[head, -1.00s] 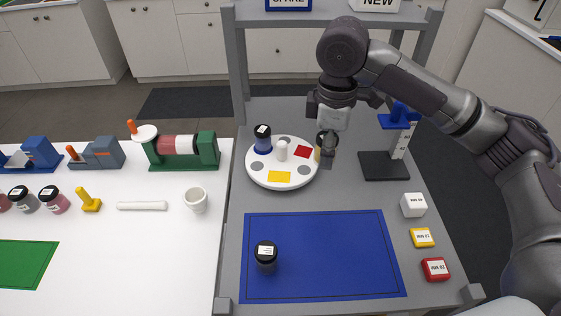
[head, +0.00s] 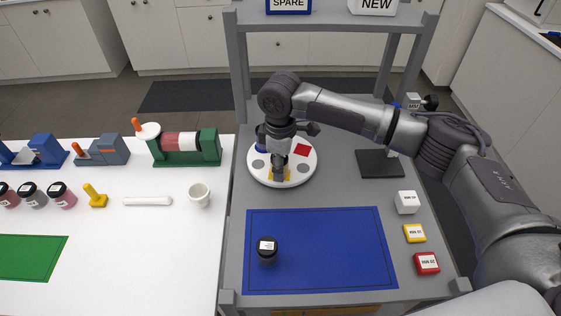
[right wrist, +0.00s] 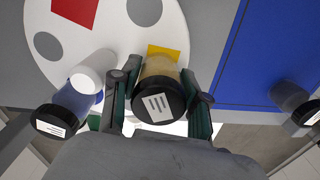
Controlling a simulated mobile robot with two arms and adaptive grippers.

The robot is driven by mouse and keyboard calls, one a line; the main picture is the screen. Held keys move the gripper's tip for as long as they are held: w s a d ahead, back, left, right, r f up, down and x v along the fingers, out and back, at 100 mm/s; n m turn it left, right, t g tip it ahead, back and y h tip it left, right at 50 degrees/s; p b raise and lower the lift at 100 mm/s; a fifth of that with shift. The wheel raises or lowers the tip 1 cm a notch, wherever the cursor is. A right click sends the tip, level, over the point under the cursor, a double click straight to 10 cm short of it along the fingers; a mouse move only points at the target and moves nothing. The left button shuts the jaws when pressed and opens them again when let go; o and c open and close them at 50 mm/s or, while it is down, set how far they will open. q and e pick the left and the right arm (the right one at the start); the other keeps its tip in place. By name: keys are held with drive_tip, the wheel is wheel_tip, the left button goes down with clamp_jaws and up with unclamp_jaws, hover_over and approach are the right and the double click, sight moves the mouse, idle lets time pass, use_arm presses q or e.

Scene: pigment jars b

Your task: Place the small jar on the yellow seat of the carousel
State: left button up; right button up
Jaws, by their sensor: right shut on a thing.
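My right gripper (head: 279,172) is shut on a small jar with a black lid and pale label and yellowish contents (right wrist: 158,92). The jar is over the carousel's yellow seat, which shows just past it in the right wrist view (right wrist: 164,51). I cannot tell whether the jar touches the seat. The white round carousel (head: 308,164) has a red seat (head: 302,150), grey spots and a white centre knob (right wrist: 95,70). A blue jar with a black lid (right wrist: 68,104) stands on it, mostly hidden by my arm in the head view. My left gripper is not in view.
A dark jar (head: 267,252) stands on the blue mat (head: 330,245) in front of the carousel. White (head: 407,201), yellow (head: 415,233) and red (head: 427,263) labelled blocks line the right edge. A white cup (head: 200,195) stands on the white table at left.

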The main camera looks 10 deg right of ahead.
drive_tip(key=o, duration=0.9)
drive_tip(key=shift+f, duration=0.15)
wheel_tip(320, 180, up, 11)
drive_tip(key=b, duration=0.2)
drive_tip(key=shift+b, duration=0.35)
drive_tip(key=shift+r, duration=0.7)
